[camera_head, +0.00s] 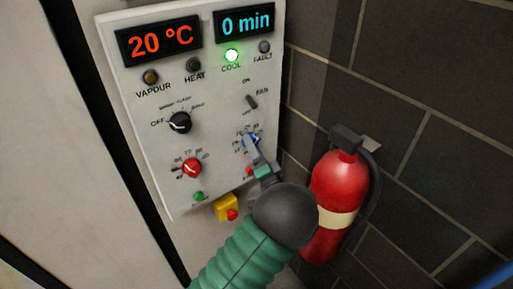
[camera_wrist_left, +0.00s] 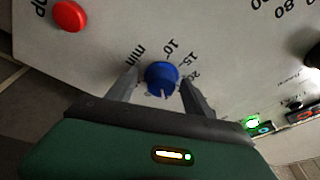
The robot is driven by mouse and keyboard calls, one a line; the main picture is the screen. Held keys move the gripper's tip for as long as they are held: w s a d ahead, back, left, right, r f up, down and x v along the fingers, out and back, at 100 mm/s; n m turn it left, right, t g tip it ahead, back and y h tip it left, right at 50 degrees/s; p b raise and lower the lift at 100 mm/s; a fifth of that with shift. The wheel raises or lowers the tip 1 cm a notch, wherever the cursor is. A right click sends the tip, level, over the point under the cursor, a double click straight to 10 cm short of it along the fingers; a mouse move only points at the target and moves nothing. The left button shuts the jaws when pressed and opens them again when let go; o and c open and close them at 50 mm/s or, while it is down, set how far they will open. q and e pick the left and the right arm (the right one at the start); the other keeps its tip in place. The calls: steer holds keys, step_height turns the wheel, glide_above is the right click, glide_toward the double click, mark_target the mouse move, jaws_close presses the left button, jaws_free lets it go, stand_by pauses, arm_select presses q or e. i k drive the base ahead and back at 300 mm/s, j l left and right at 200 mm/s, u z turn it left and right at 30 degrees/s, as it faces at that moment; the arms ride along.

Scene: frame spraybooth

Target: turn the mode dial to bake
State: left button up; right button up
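The mode dial (camera_head: 180,122) is a black knob on the white control panel. OFF is printed to its left and small labels arc above it; its exact setting is too small to read. My left gripper (camera_head: 250,146) is lower right of it, at the blue minutes dial (camera_head: 254,139). In the left wrist view the two fingers of my left gripper (camera_wrist_left: 164,82) stand open on either side of the blue dial (camera_wrist_left: 163,76), and the left finger looks slightly apart from it. My right gripper is in neither view.
The panel (camera_head: 222,100) also carries a red dial (camera_head: 191,168), a fan switch (camera_head: 252,101), a green button (camera_head: 199,196) and a yellow box with a red button (camera_head: 226,207). Displays read 20 °C and 0 min; the COOL lamp (camera_head: 232,55) glows green. A fire extinguisher (camera_head: 338,185) hangs right.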

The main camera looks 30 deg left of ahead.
mark_target(181, 122)
steer(key=k+l, duration=0.15)
steer(key=l, duration=0.2)
steer(key=k+l, duration=0.1)
steer(key=l, duration=0.2)
steer(key=k+l, duration=0.15)
steer(key=l, duration=0.2)
steer(key=k+l, duration=0.1)
steer(key=l, duration=0.2)
steer(key=k+l, duration=0.15)
steer(key=l, duration=0.2)
